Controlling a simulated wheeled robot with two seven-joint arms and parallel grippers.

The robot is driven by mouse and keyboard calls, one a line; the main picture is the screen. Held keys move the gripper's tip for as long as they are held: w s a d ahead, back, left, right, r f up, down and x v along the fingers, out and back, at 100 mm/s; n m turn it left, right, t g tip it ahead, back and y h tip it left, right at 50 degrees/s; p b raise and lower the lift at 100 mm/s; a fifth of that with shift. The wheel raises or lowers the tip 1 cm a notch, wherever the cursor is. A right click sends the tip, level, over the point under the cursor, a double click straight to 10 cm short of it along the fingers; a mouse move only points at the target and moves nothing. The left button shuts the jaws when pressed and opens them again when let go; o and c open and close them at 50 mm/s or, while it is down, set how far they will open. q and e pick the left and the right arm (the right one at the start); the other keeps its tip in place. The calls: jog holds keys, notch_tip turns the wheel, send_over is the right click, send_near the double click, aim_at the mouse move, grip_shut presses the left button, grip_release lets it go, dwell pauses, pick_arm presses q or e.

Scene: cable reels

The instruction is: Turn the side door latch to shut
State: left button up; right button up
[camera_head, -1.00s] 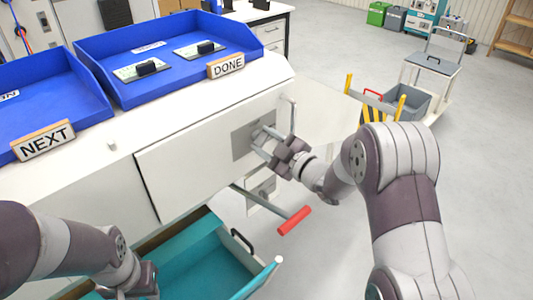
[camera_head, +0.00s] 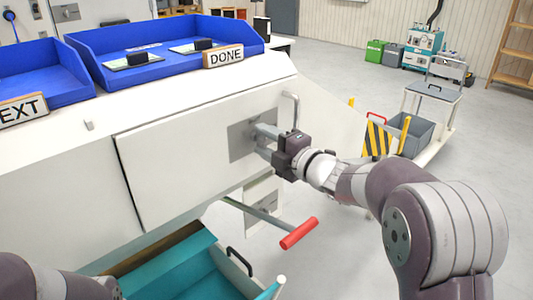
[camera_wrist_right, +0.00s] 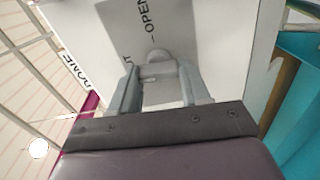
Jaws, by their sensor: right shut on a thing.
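The white side door (camera_head: 180,160) stands in the machine's side, with a grey latch plate (camera_head: 238,143) near its right end. In the right wrist view the plate (camera_wrist_right: 185,30) carries the word OPEN and part of another word. The latch knob (camera_wrist_right: 157,70) lies between the fingers of my right gripper (camera_wrist_right: 160,90), which is shut on it. In the head view my right gripper (camera_head: 264,139) reaches the plate from the right and hides most of the latch. Only part of my left arm shows at the lower left; its gripper is out of sight.
A teal drawer (camera_head: 200,275) is open below the door. A red-handled lever (camera_head: 299,233) sticks out beneath the latch. Blue trays (camera_head: 140,70) sit on top, one marked DONE. A yellow-black striped stand (camera_head: 377,138) and grey bin (camera_head: 415,135) are at right.

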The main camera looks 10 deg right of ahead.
jog(key=shift+n+b, duration=0.45)
jog(key=shift+n, duration=0.05)
jog(key=o, duration=1.1)
jog(key=shift+a, duration=0.1)
jog(key=shift+c, duration=0.2)
jog(key=v, duration=1.2)
jog(key=shift+s, duration=0.3)
